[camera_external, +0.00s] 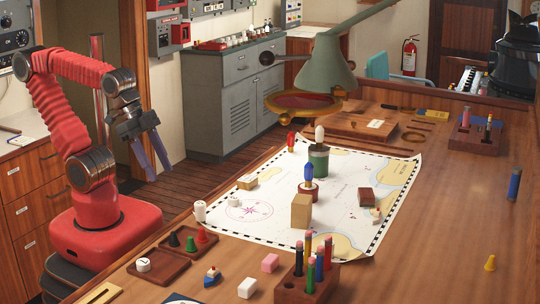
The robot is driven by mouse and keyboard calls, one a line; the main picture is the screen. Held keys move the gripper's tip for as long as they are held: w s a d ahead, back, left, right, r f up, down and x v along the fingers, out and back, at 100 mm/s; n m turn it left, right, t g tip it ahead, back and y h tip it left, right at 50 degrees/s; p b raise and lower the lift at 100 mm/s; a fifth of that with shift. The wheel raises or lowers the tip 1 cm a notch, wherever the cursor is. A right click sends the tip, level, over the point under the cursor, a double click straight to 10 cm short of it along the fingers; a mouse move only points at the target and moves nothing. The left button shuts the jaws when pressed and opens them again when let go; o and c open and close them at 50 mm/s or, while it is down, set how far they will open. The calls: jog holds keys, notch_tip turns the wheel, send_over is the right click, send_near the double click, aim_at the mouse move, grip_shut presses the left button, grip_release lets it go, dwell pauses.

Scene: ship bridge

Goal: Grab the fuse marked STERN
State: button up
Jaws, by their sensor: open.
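My gripper (155,168) hangs at the left beside the table, fingers pointing down, open and empty. It is well away from every fuse-like object. A second wooden block (466,146) at the back right holds a few more thin upright pieces. A lone dark blue cylinder (514,186) stands near the right edge. No STERN marking is readable in this view, so I cannot tell which piece carries it.
A chart (345,180) covers the table's middle, with a wooden block (301,211), a green canister (318,160) and small pieces on it. A green lamp (327,70) overhangs its far side. Small trays (188,240) lie at the near left. The right side is mostly clear.

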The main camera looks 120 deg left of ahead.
jog(key=m+t+y, duration=0.2)
jog(key=m+y, duration=0.9)
jog(key=m, duration=1.4)
send_near(201, 213)
jog(key=s+d, duration=0.2)
jog(key=s, duration=0.1)
jog(key=shift+r, duration=0.4)
jog(key=shift+a, duration=0.1)
jog(key=shift+x, duration=4.3)
jog(key=shift+w+a, duration=0.1)
